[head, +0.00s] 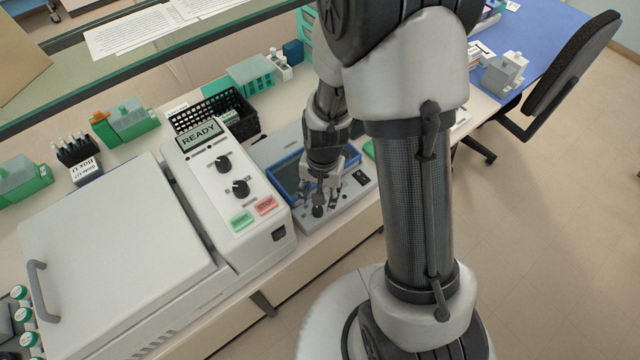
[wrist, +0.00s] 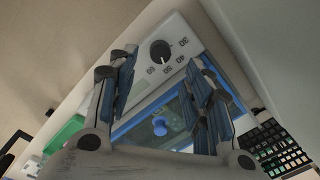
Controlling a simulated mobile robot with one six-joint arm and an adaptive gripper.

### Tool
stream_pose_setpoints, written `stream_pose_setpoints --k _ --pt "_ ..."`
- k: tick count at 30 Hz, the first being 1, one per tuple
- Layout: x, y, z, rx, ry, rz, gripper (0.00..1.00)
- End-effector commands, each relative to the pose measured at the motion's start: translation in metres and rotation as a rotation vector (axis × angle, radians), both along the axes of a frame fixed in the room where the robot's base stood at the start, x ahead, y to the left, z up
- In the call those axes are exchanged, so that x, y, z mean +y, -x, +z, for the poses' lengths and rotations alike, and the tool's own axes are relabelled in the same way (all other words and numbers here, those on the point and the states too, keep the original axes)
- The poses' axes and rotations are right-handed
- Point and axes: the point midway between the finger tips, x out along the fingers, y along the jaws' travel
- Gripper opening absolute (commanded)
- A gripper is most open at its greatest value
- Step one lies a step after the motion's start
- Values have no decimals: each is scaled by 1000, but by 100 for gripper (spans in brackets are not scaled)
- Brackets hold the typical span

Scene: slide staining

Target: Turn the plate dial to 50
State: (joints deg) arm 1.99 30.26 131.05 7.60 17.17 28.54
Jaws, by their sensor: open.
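The plate dial (head: 318,211) is a round black knob on the front panel of a grey plate unit (head: 347,212) with a blue-rimmed dark top. In the wrist view the dial (wrist: 160,50) sits beyond the fingertips, with a scale reading 30, 40, 50 and 60 around it. My gripper (head: 321,188) is over the unit, close to the dial in the head view. In the wrist view my gripper (wrist: 160,78) is open and empty, its fingers spread to either side below the dial, with no visible contact.
A white machine (head: 262,184) with a READY display, two black knobs and green and red buttons stands close on the left. A black basket (head: 236,112) and a green rack (head: 252,76) are behind. Open floor lies in front of the bench.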

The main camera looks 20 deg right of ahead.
Motion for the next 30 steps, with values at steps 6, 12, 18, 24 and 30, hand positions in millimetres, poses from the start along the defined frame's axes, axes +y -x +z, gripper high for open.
stream_pose_setpoints --k 6,12,18,24,30 --pt "-2 0 39 -4 0 0 46" --pt "-2 2 51 1 1 0 46" --pt "-2 2 52 1 0 0 46" --pt "-2 2 52 1 0 0 46" --pt "-2 2 55 -7 0 9 46"
